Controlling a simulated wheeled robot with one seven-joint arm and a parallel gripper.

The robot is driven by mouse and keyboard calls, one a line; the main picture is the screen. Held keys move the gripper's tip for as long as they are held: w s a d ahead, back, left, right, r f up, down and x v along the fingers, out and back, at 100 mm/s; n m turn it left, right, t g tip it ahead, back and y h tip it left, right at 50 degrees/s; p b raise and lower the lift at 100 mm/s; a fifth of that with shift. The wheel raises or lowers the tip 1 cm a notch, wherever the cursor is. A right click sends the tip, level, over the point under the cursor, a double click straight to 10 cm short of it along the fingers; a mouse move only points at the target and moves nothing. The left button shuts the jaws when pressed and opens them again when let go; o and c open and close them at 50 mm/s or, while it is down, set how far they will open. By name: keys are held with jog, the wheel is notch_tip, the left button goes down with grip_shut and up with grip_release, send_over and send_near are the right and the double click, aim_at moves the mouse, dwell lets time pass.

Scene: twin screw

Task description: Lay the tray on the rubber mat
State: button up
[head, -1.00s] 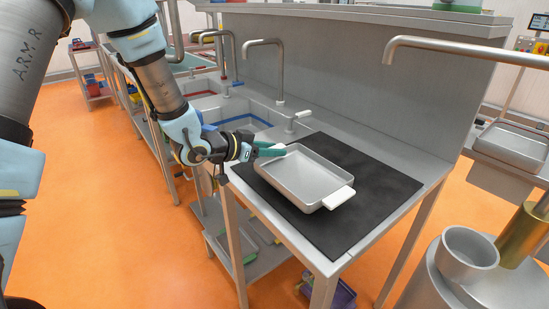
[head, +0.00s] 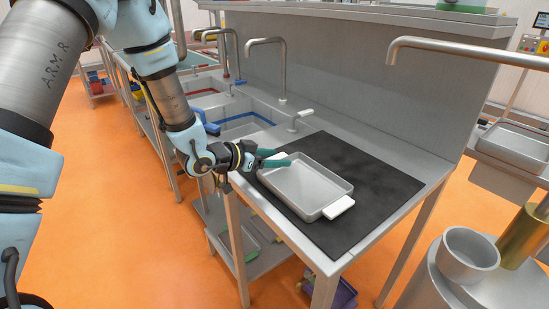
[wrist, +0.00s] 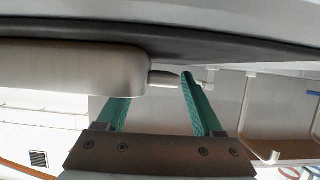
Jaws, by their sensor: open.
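The grey metal tray (head: 312,184) lies upright on the black rubber mat (head: 385,185), with a white handle (head: 339,207) at its near right end. My gripper (head: 280,158) is at the tray's far left end, its two green fingers spread apart. In the wrist view, my open gripper (wrist: 156,88) has its fingertips close to the end of the tray (wrist: 70,68), around or beside a short handle (wrist: 166,78); I cannot tell if they touch it. The mat shows there as a dark band (wrist: 210,48).
A tall tap (head: 283,65) and a sink basin (head: 240,128) are behind and left of the mat. The steel backsplash (head: 350,75) rises along the back. A round metal pot (head: 468,258) stands at the right, apart from the table. The mat is bare right of the tray.

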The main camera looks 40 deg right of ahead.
jog(key=b+v, duration=0.2)
jog(key=v, duration=1)
jog(key=w+a+f+n+t+y, duration=0.1)
jog(key=w+a+n+t+y, duration=0.25)
jog(key=w+a, duration=0.45)
jog(key=w+a+n+t+y, duration=0.35)
jog(key=w+a, duration=0.25)
jog(key=a, duration=0.4)
jog(key=s+a+n+g+y, duration=0.1)
jog(key=s+a+n+y, duration=0.1)
jog(key=a, duration=0.4)
jog(key=s+a+n+g+y, duration=0.2)
jog(key=s+a+n, duration=0.3)
jog(key=a, duration=0.2)
jog(key=s+a+r+n+g+y, duration=0.1)
jog(key=s+a+n+y, duration=0.1)
jog(key=a, duration=0.5)
jog(key=shift+s+n+g, duration=0.3)
jog(key=shift+s+n, duration=0.4)
jog(key=shift+s, duration=0.2)
